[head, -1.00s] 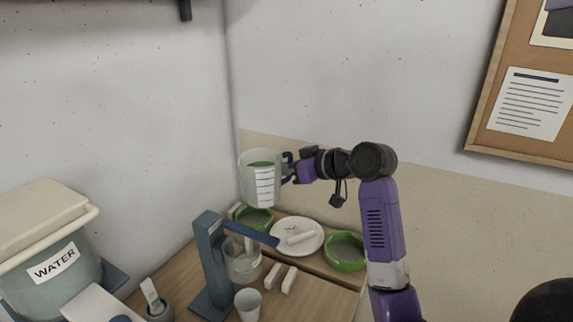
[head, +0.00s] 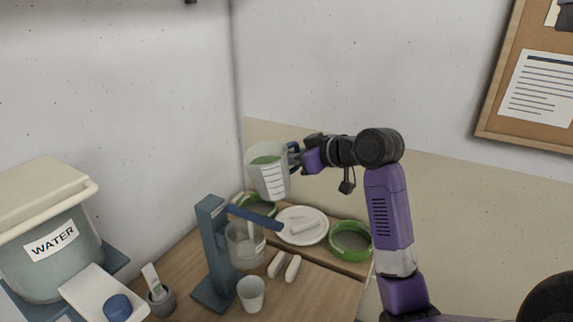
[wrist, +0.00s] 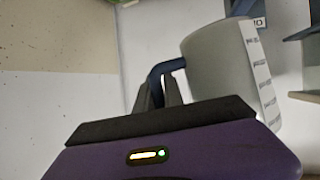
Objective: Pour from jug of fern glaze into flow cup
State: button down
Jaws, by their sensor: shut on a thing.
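The jug of fern glaze (head: 265,183) is a pale, translucent jug with a printed scale and green glaze inside. My gripper (head: 296,157) is shut on its dark blue handle, on the jug's right side. The jug is in the air, tilted slightly with its top to the left. In the wrist view the jug (wrist: 215,75) and its handle fill the space ahead of the fingers. A clear cup (head: 246,248), seemingly the flow cup, sits at the blue-grey stand (head: 217,255), below and left of the jug and apart from it. The stand's arm partly covers its rim.
A small white cup (head: 251,294) stands in front of the stand. Two pale bars (head: 285,267), a white plate (head: 317,238) and green-rimmed bowls (head: 351,256) are on the table. A WATER bucket (head: 40,262) is at the left. Walls close the corner behind.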

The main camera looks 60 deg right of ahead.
jog(key=shift+a+r+n+g+h, duration=0.15)
jog(key=shift+n+g+h, duration=0.15)
jog(key=shift+n+h, duration=0.85)
jog(key=shift+a+r+n+g+h, duration=0.1)
jog(key=shift+n+g+h, duration=0.2)
jog(key=shift+n+h, duration=0.8)
dwell(0.6)
jog(key=shift+n+y, duration=0.35)
